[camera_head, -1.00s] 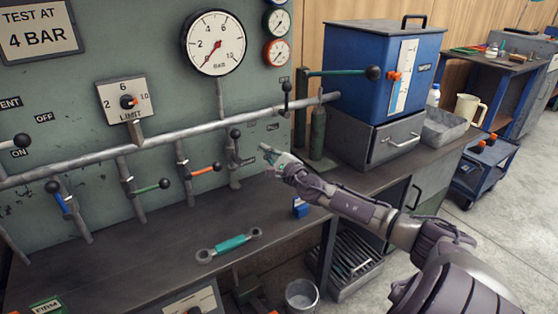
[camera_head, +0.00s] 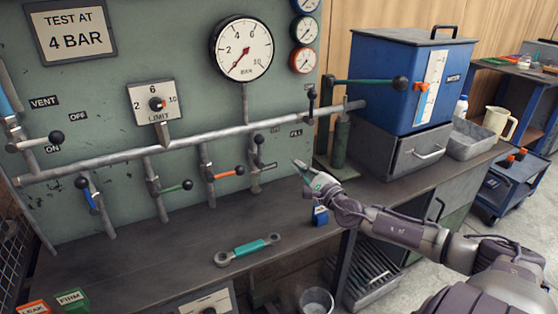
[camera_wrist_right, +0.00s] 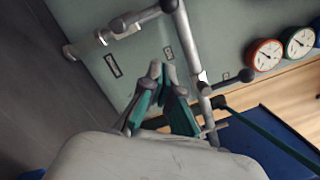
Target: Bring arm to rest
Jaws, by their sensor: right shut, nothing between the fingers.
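My right gripper (camera_head: 299,168) reaches in from the lower right in the head view. It is above the bench, in front of the green panel (camera_head: 110,120), and looks shut and empty. In the right wrist view its fingers (camera_wrist_right: 158,70) come together at the tips, with the panel and a pipe (camera_wrist_right: 190,50) behind them. The fingertips appear apart from the valve lever with the black knob (camera_head: 259,140), to their left in the head view. My left gripper is not in view.
A wrench with a teal grip (camera_head: 250,248) and a small blue block (camera_head: 320,215) lie on the bench (camera_head: 170,258). A blue tank (camera_head: 385,90) stands on a grey drawer unit (camera_head: 390,155) behind my arm. A green-handled lever (camera_head: 360,82) sticks out before the tank. A bucket (camera_head: 316,301) stands below.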

